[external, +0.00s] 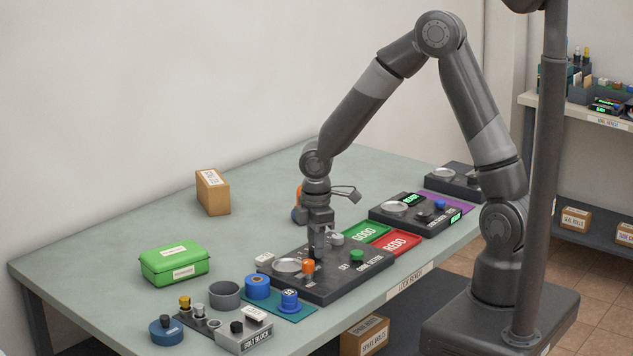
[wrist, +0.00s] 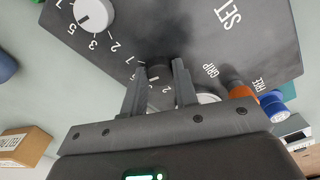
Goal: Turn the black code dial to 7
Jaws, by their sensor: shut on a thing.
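The dark code setter panel (external: 330,285) lies near the front edge of the bench. My gripper (external: 318,254) points straight down over it, behind the orange knob (external: 308,266). In the wrist view my gripper (wrist: 163,64) has one finger on each side of the black code dial (wrist: 159,73) and is shut on it. White numerals show beside the dial, partly covered by the fingers. I cannot read which number the dial points to. In the external view the fingers hide the dial. A light grey numbered dial (wrist: 95,16) sits beside it, apart from my gripper.
A green knob (external: 357,255) and a pale round disc (external: 287,265) are on the same panel. Green GOOD (external: 364,235) and red REDO (external: 396,243) mats lie to the right.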

